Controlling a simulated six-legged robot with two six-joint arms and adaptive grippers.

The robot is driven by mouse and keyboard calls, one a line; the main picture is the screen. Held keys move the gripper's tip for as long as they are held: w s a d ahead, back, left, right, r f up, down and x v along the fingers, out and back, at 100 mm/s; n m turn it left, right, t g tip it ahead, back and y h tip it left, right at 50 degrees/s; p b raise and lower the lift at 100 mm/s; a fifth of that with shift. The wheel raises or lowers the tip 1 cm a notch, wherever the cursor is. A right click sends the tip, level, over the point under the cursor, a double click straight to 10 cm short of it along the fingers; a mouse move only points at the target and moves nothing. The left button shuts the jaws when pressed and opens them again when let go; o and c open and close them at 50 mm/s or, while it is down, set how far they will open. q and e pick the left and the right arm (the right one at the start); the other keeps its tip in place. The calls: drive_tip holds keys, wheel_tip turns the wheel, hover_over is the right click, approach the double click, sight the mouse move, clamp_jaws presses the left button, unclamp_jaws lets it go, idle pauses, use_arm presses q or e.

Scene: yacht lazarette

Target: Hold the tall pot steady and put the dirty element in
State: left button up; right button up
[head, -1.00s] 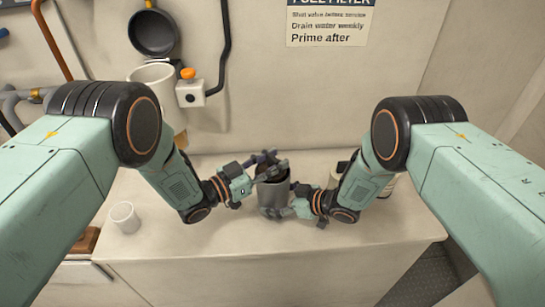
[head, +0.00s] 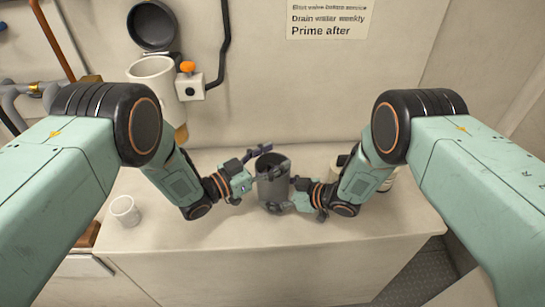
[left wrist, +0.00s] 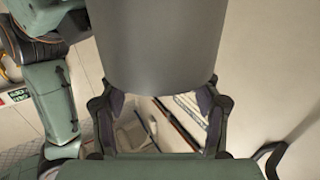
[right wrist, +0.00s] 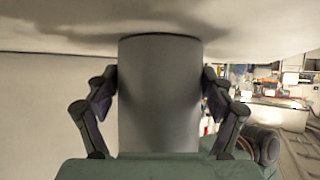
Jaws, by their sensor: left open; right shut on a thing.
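The tall pot (head: 273,191) is a dark grey cylinder standing upright on the bench. My right gripper (head: 294,196) is shut on its lower right side; the pot also fills the space between the fingers in the right wrist view (right wrist: 160,95). My left gripper (head: 258,167) is open at the pot's upper left, by the rim. In the left wrist view the pot wall (left wrist: 152,45) shows just ahead of the spread fingers, which hold nothing. The pot's mouth is dark and partly covered by a finger. I cannot make out the dirty element.
A white mug (head: 125,211) stands at the bench's left. A pale cylindrical housing (head: 153,75) is on the wall behind, beside an orange-knobbed valve (head: 188,68). A light container (head: 385,184) is partly hidden behind my right arm. The bench front (head: 240,265) is clear.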

drive_tip(key=shift+s+f, duration=0.1)
use_arm(q)
drive_tip(key=v, duration=1.2)
drive_tip(key=shift+f, duration=0.1)
use_arm(e)
drive_tip(key=o, duration=0.9)
drive_tip(key=v, duration=1.2)
drive_tip(key=shift+a, duration=0.1)
